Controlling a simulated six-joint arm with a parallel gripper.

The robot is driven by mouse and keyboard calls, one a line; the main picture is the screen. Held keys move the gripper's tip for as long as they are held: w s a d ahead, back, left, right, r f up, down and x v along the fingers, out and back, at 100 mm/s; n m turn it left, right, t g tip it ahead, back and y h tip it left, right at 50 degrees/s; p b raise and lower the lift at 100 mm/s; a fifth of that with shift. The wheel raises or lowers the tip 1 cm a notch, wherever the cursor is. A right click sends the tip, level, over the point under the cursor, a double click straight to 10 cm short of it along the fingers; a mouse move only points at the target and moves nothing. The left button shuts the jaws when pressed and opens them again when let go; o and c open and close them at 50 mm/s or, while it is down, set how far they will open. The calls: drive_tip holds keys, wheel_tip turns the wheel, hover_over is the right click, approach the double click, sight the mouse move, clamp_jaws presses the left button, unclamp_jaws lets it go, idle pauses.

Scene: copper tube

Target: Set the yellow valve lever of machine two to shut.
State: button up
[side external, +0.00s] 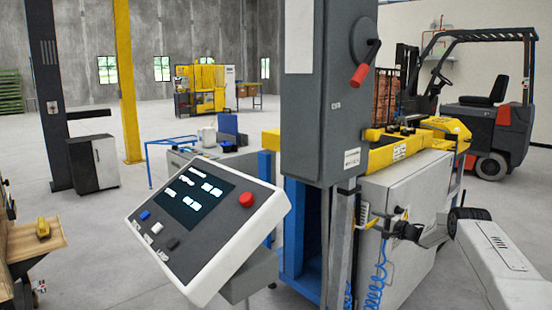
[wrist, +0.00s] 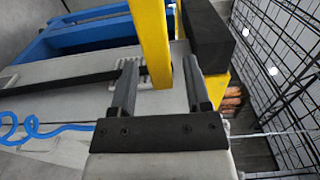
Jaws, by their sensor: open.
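My gripper (side external: 392,229) is at the grey cabinet in the side view, reaching in from the right. In the wrist view my gripper (wrist: 160,80) is open, with its two dark fingers apart. A yellow bar (wrist: 152,35), which looks like the valve lever, runs down from the top edge and ends between the fingers, with a gap visible on each side. I cannot tell how deep it sits between them. The lever's pivot and any machine number or marks are not readable.
A grey cabinet (side external: 405,190) and blue coiled hoses (side external: 376,275) are close by. A black block (wrist: 208,35) lies right of the yellow bar, with wire mesh (wrist: 285,70) beyond. A control panel (side external: 205,220) and grey column (side external: 325,110) stand left.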

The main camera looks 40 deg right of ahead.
drive_tip(key=shift+s, duration=0.1)
drive_tip(key=s, duration=0.7)
drive_tip(key=shift+s, duration=0.35)
idle(0.4)
